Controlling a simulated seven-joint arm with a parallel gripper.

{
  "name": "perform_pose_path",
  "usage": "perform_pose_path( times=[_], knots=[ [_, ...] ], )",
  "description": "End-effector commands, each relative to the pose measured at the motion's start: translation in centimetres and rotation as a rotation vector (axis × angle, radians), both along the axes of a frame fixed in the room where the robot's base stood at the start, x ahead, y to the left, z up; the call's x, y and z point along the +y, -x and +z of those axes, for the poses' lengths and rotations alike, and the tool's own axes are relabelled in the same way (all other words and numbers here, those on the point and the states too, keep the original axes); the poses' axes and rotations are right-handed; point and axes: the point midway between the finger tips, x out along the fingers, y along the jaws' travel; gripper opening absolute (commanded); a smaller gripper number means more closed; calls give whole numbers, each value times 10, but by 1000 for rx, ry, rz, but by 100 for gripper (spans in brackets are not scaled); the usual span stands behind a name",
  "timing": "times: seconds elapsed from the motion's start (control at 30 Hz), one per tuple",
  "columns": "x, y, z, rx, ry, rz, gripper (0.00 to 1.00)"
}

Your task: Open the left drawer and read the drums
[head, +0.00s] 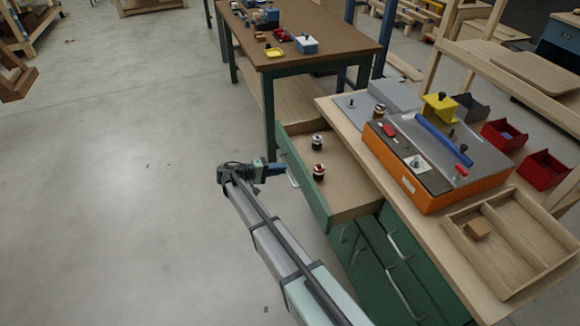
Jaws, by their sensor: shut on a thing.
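The left drawer (345,187) is pulled out from the green bench, and its pale wooden floor shows. Two small drums stand upright inside: one farther back (317,141) and one nearer (319,172), with dark and pale bands. Any marks on them are too small to read. My gripper (280,169) is at the drawer's green front, shut on its metal handle (293,179). The fingertips are small here, and the exact hold on the handle is hard to see.
A third similar drum (379,111) stands on the benchtop beside an orange-sided console (440,190). A wooden tray (515,240) lies at the bench's right. Closed green drawers (385,265) are below.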

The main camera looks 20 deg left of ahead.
Motion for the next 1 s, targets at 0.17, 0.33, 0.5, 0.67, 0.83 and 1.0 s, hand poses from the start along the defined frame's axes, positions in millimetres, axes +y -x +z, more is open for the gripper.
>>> perform_pose_path(
  times=[0.17,0.33,0.5,0.67,0.83,1.0],
  knots=[
    [7,7,0,0,0,-1,0],
    [8,9,0,0,0,-1,0],
    [8,8,0,0,0,-1,0],
    [8,8,0,0,0,-1,23],
    [8,8,0,0,0,0,38],
    [8,8,0,0,0,0,38]
  ],
)
